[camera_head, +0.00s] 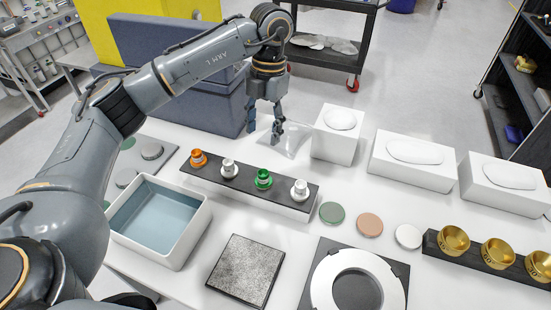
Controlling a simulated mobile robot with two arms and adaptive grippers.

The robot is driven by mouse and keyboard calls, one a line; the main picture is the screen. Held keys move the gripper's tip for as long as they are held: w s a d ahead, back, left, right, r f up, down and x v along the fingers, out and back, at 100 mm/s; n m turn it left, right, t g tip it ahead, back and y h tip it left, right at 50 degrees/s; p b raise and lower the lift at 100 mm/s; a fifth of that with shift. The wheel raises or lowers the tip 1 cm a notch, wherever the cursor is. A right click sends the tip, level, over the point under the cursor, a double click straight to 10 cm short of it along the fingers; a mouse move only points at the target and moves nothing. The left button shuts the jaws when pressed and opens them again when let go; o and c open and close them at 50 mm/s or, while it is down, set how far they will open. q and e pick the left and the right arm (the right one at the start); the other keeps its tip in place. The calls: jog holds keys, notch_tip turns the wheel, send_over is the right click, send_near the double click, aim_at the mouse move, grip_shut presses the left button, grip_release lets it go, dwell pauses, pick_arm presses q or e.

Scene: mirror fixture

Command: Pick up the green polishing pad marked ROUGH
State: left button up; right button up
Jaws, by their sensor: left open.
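A flat round green pad (332,213) lies on the white table (225,225), right of the black rack. A tan pad (369,225) and a white pad (408,237) lie in a row to its right. Any marking on the green pad is too small to read. My left gripper (265,126) points down, open and empty, behind the rack and well up and left of the green pad. My right gripper is not in view.
The black rack (217,186) holds orange, white and green-topped fittings. White blocks (335,148) stand at the back. A clear sheet (297,139) lies by my left gripper. A white-rimmed tray (192,252), a speckled plate (246,270), a ring fixture (318,288) and gold cups (454,241) stand nearer.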

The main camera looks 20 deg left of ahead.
pick_arm(q)
jog(key=p, duration=0.2)
send_over(263, 175)
jog(key=f, duration=0.7)
jog(key=shift+w+a+f, duration=0.15)
jog(key=shift+w+a, duration=0.05)
jog(key=shift+a, duration=0.05)
jog(key=shift+f, duration=0.35)
jog(key=f+p, duration=0.2)
jog(key=f, duration=0.1)
jog(key=f+p, duration=0.1)
jog(key=shift+s+d+f, duration=0.2)
jog(key=shift+d+f, duration=0.05)
jog(key=shift+f, duration=0.55)
grip_shut()
